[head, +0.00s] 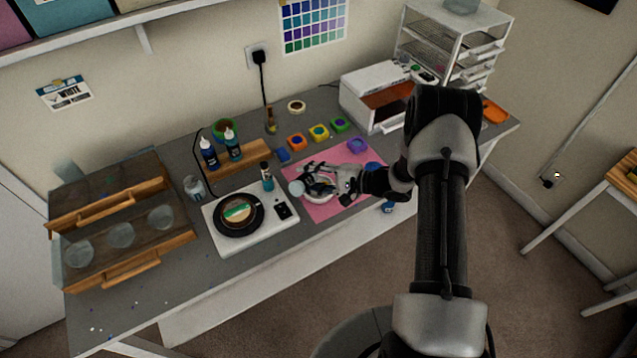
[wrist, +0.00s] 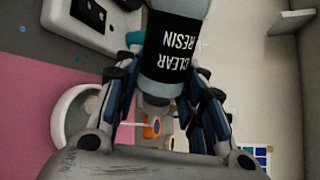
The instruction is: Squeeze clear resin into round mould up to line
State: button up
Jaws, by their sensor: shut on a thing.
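My gripper (head: 322,180) is shut on the clear resin bottle (wrist: 172,50). In the wrist view the bottle has a black label reading CLEAR RESIN, upside down in the picture. Its upper end there runs out of frame, and its nozzle is hard to make out. In the head view my gripper hides most of the bottle. The round white mould (wrist: 62,128) is beside the gripper in the wrist view, over the pink mat (head: 312,212). In the head view it is largely hidden under my gripper. Its fill line and resin level cannot be made out.
A white scale or hotplate (head: 268,236) with a round black dish stands left of the mat. Several coloured pots, including an orange one (head: 297,142), stand behind it. Dropper bottles (head: 209,152) stand at the back left. A wooden rack (head: 110,215) with clear cups fills the left end.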

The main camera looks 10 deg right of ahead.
jog(key=shift+r+p, duration=0.45)
jog(key=shift+r, duration=0.4)
jog(key=shift+f, duration=0.1)
jog(key=n+t+h, duration=0.1)
jog(key=n, duration=0.2)
jog(key=shift+n+h, duration=0.3)
